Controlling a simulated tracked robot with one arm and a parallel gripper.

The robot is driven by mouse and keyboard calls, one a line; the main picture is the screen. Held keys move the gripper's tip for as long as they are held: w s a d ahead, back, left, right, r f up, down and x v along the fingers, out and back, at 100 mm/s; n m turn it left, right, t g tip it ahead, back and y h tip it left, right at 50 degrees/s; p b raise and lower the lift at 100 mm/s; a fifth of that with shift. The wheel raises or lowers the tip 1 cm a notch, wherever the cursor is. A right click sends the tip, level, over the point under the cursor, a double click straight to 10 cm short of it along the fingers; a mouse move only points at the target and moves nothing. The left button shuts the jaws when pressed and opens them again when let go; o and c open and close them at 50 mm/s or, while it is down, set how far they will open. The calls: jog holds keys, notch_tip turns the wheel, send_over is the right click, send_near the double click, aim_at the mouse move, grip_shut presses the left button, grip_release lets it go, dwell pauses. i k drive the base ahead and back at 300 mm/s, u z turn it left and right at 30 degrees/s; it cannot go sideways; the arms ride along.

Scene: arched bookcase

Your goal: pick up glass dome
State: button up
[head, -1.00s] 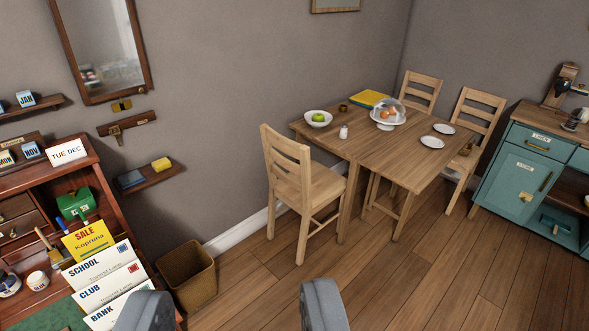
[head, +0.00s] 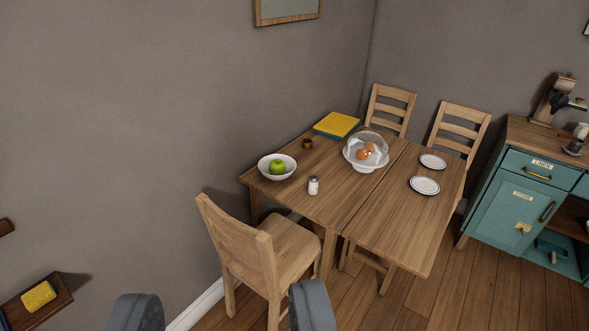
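The clear glass dome (head: 368,141) sits on a white stand (head: 366,166) on the wooden table (head: 405,216), near its back middle. Some orange-brown, egg-like items show through the glass. My gripper (head: 225,315) is at the bottom of the view, its two grey fingers wide apart with nothing between them. It is well short of the table and the dome.
A white bowl with a green apple (head: 278,167), a salt shaker (head: 313,186), a yellow book (head: 336,124) and two plates (head: 424,185) share the table. A wooden chair (head: 262,257) stands at its near left. A teal cabinet (head: 511,200) is at right. Floor (head: 490,295) at lower right is clear.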

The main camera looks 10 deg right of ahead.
aim_at(369, 148)
jog(key=z, duration=0.3)
jog(key=i, duration=1.55)
jog(key=z, duration=0.6)
jog(key=i, duration=1.2)
jog(key=z, duration=0.2)
